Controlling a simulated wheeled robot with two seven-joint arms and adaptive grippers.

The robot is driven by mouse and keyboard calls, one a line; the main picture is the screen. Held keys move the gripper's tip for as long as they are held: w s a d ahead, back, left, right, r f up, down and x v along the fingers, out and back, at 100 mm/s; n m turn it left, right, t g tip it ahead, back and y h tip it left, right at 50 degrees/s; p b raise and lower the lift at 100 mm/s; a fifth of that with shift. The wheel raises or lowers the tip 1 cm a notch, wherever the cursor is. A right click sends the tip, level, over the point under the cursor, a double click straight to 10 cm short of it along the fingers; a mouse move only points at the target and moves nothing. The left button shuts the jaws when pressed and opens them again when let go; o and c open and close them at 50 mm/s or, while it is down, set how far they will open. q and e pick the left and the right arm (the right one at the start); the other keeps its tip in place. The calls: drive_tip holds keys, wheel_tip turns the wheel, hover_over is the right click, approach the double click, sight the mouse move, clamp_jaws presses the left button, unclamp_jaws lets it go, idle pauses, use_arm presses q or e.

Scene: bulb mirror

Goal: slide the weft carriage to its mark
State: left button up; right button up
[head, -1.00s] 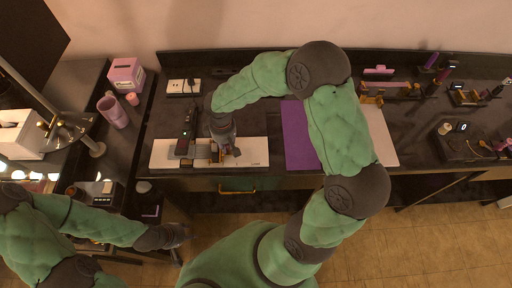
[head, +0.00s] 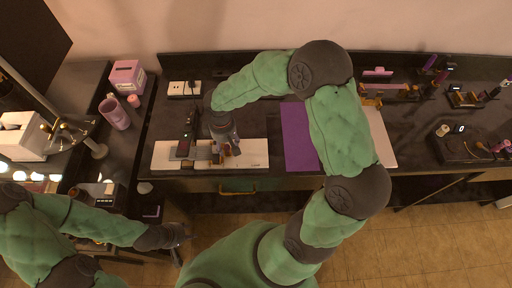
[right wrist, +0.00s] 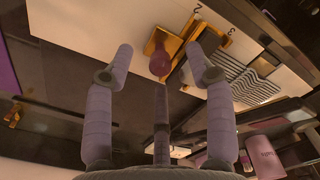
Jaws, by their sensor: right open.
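A white board (head: 255,155) lies along the front of the bench. In the right wrist view it (right wrist: 110,18) carries printed numerals, with 2 and 3 readable. A gold bracket with a dull pink knob (right wrist: 160,60), apparently the weft carriage, sits on it beside a black-and-white striped piece (right wrist: 245,82). My right gripper (right wrist: 160,50) is open, its fingertips on either side of the knob with gaps showing. In the head view my right gripper (head: 229,150) partly hides the carriage. My left gripper (head: 184,236) is low at the left, away from the board; its jaws are unclear.
A dark device (head: 187,130) stands at the left of the board. A purple sheet (head: 298,135) lies to the right, partly behind my right arm. A socket box (head: 184,87) is behind. A pink cup (head: 115,113) and tissue box (head: 127,76) stand on the left bench.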

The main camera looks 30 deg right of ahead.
drive_tip(key=shift+r+p, duration=1.65)
drive_tip(key=shift+r, duration=0.9)
